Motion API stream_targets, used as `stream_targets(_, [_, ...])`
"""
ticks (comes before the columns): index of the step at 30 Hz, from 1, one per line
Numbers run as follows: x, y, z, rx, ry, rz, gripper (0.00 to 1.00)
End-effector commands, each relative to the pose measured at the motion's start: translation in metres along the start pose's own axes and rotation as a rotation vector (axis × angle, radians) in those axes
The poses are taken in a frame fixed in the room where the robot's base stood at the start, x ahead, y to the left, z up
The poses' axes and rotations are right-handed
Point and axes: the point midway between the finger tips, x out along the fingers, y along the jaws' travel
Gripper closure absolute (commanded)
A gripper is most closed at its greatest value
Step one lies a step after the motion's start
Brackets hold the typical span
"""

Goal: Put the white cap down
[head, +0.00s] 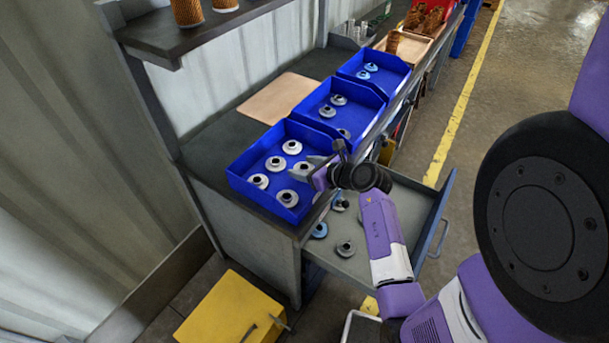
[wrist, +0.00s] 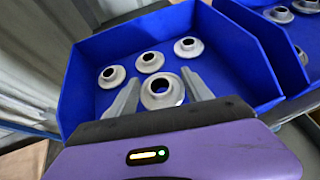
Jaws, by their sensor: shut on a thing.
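My gripper (head: 312,172) is over the nearest blue bin (head: 240,188). In the wrist view its two grey fingers (wrist: 163,88) are on either side of a white cap (wrist: 162,98), a round flanged piece with a dark centre hole, and it is shut on this cap. I cannot tell whether the held cap touches the bin floor. Other white caps stand upright in the same bin, such as one at the left (wrist: 112,76), one in the middle (wrist: 150,61) and one at the right (wrist: 188,47).
Two more blue bins, the middle (head: 325,92) and the far one (head: 378,62), hold grey and bluish caps. An open drawer (head: 405,200) below my arm holds several caps. A yellow box (head: 225,310) stands on the floor. A shelf (head: 160,35) overhangs at upper left.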

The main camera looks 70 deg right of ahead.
Motion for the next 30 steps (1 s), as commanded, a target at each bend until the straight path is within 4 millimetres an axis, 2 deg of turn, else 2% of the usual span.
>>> stream_targets(7, [0.015, 0.0, -0.029, 0.004, 0.001, 0.0, 0.8])
stream_targets(20, [0.018, 0.0, -0.034, 0.001, 0.001, 0.0, 0.8])
stream_targets(21, [0.018, 0.0, -0.033, 0.001, 0.001, 0.0, 0.36])
stream_targets(24, [0.018, 0.0, -0.033, 0.001, 0.001, 0.0, 0.2])
stream_targets(30, [0.018, 0.0, -0.033, 0.001, 0.001, -0.001, 0.2])
